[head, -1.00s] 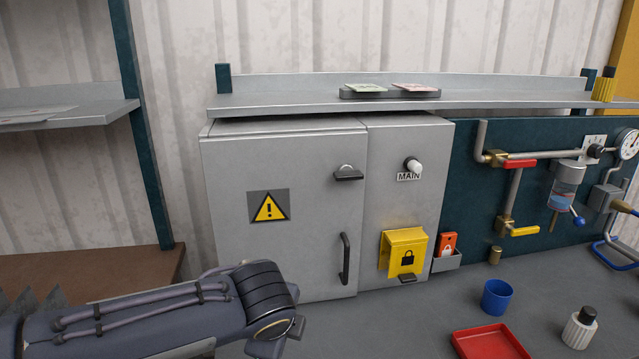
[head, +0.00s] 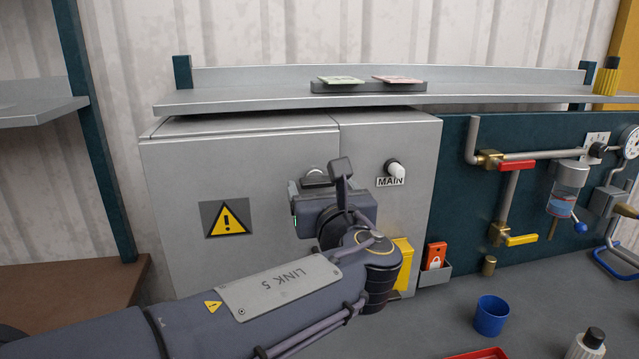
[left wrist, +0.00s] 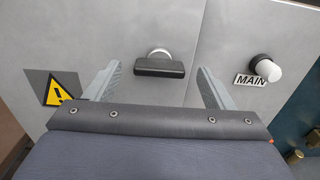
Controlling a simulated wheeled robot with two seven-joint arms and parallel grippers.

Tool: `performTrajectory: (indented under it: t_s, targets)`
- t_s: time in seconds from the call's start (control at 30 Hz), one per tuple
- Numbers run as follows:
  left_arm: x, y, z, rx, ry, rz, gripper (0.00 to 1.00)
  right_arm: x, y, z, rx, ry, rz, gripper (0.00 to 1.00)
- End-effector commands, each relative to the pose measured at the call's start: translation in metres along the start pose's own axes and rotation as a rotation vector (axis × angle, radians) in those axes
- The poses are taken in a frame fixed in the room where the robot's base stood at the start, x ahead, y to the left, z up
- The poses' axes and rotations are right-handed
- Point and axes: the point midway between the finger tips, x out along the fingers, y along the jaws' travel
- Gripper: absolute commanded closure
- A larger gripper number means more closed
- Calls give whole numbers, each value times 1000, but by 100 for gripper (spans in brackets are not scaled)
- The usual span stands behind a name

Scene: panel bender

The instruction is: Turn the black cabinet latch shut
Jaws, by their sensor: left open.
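The black cabinet latch (left wrist: 160,66) is a short bar on a round silver boss on the grey cabinet door, near its right edge. The bar lies level in the left wrist view. In the head view the latch (head: 316,179) is partly hidden by my left gripper (head: 318,184). My left gripper is open and empty in front of the door. In the left wrist view its two fingers stand on either side of the latch, with a gap to each. I cannot tell how far the fingertips are from the door. My right gripper is not in view.
A white MAIN knob (head: 395,168) sits right of the latch. A yellow lock cover (head: 403,262) is partly behind my arm. A shelf (head: 460,93) runs above the cabinet. A blue cup (head: 491,315) stands on the bench. My arm hides the door's pull handle.

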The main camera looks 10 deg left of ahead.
Motion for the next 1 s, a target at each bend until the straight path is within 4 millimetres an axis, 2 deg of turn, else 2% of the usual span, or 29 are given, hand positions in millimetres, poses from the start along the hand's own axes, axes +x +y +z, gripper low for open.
performTrajectory:
  t_s: [0.13,0.43,0.77,1.0]
  targets:
    - [12,0,0,0,0,0,24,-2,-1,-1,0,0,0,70]
    - [15,0,0,-1,1,-1,24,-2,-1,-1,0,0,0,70]
    - [15,0,0,-2,2,-1,67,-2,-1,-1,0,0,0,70]
    - [15,0,-2,-20,2,-2,68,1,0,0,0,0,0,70]
